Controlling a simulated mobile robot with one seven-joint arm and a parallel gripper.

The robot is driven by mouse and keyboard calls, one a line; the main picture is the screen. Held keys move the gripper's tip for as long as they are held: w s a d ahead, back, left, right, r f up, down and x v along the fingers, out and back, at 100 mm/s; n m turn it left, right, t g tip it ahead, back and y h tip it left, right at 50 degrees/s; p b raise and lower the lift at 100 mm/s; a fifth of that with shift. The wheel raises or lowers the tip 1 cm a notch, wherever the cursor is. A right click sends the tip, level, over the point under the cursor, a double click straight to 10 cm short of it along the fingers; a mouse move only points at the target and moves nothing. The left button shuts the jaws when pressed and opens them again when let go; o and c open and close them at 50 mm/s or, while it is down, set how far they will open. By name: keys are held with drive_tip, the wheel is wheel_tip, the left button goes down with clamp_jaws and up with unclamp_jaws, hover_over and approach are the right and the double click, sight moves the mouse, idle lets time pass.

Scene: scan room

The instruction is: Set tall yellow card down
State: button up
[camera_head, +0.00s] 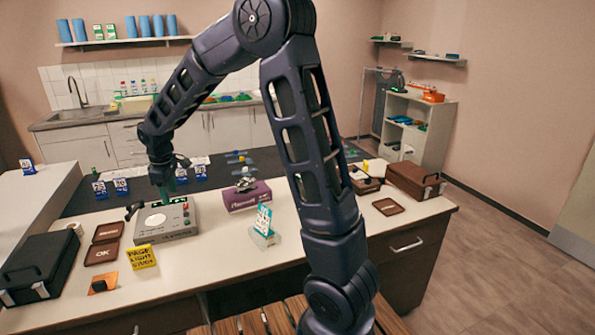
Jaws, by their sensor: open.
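My gripper (164,192) points down over the back left of the grey device (166,220). The gripper is behind the card in the picture and clear of it. It is open; the small fingers are hard to make out, and I see no card between them.
A purple box (247,196) and a teal-and-white card in a clear stand (263,226) are right of the device. A brown case (415,182) sits at the right end.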

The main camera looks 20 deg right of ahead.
drive_tip(key=s+d+r+m+t, duration=0.1)
drive_tip(key=s+d+r+m, duration=0.4)
drive_tip(key=d, duration=0.6)
drive_tip(key=s+d+r+m+t, duration=0.1)
drive_tip(key=s+d+r+m, duration=0.1)
drive_tip(key=s+d+r, duration=0.65)
drive_tip(key=s+d+m+t, duration=0.1)
drive_tip(key=s+d+m, duration=0.6)
drive_tip(key=s+d, duration=0.5)
drive_tip(key=d, duration=0.3)
drive_tip(key=shift+s+d+f+t, duration=0.15)
drive_tip(key=shift+s+f+t, duration=0.15)
